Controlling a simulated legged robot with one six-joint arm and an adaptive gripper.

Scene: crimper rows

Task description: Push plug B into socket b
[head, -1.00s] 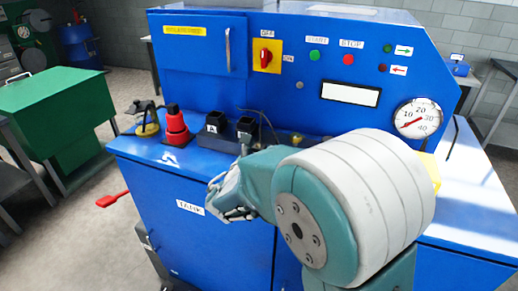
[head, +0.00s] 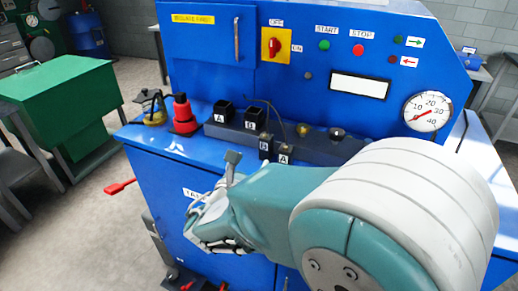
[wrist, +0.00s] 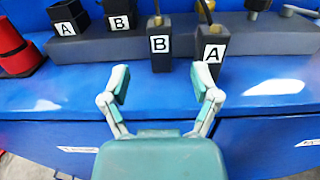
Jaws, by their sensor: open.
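Plug B (wrist: 160,50) is a black block with a white B label and a cord on top, upright at the front of the ledge. It also shows in the head view (head: 266,142). Socket b (wrist: 120,8) is a black open box with a white label, farther back and left of plug B; the head view shows it too (head: 254,116). My gripper (wrist: 160,85) is open and empty. In the wrist view plug B stands beyond the gap between its fingers, apart from them. In the head view my gripper (head: 207,225) is low in front of the ledge.
Plug A (wrist: 211,50) stands close right of plug B, beyond my right finger. Socket A (wrist: 66,14) is left of socket b. A red and black object (head: 183,114) stands at the left end. The blue ledge front (wrist: 60,92) is clear.

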